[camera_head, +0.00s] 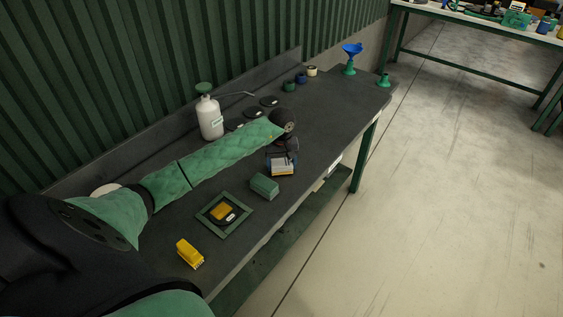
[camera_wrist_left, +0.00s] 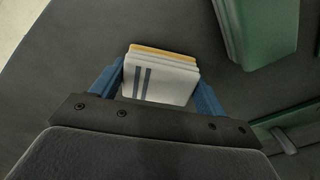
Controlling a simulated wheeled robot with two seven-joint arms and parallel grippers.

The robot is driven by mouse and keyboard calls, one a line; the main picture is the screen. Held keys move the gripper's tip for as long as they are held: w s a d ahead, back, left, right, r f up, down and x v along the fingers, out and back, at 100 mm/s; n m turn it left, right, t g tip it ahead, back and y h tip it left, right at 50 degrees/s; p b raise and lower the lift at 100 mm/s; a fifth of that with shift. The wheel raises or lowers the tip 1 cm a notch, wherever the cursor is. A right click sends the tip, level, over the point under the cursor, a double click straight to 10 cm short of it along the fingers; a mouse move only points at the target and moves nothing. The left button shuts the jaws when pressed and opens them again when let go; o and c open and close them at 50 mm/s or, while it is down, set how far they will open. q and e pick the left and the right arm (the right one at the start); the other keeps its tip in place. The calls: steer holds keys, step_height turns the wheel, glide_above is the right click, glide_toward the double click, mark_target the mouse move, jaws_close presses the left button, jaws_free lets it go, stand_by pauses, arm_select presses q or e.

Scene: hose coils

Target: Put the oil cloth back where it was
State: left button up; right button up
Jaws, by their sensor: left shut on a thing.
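A folded pale cloth with two dark blue stripes and a yellow layer behind, which looks like the oil cloth (camera_head: 281,168), is in my left gripper (camera_head: 282,157) over the dark bench. The left wrist view shows the cloth (camera_wrist_left: 160,80) between the two blue fingers of the left gripper (camera_wrist_left: 162,78), which are shut on it. I cannot tell whether its lower side touches the bench. My right gripper is not in view.
On the bench (camera_head: 345,110) a green folded stack (camera_head: 264,186) stands close to the held cloth. A green-rimmed square tray (camera_head: 207,217) holds a yellow item, with a yellow block (camera_head: 190,254) nearer. A white bottle (camera_head: 210,120) and dark discs (camera_head: 269,101) stand behind my arm.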

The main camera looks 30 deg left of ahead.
arm_select(q)
steer(key=shift+f, duration=0.2)
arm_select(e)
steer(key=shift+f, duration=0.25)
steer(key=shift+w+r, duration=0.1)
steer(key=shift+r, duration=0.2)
arm_select(q)
steer(key=shift+f, duration=0.1)
steer(key=o, duration=1)
steer(key=shift+c, duration=0.2)
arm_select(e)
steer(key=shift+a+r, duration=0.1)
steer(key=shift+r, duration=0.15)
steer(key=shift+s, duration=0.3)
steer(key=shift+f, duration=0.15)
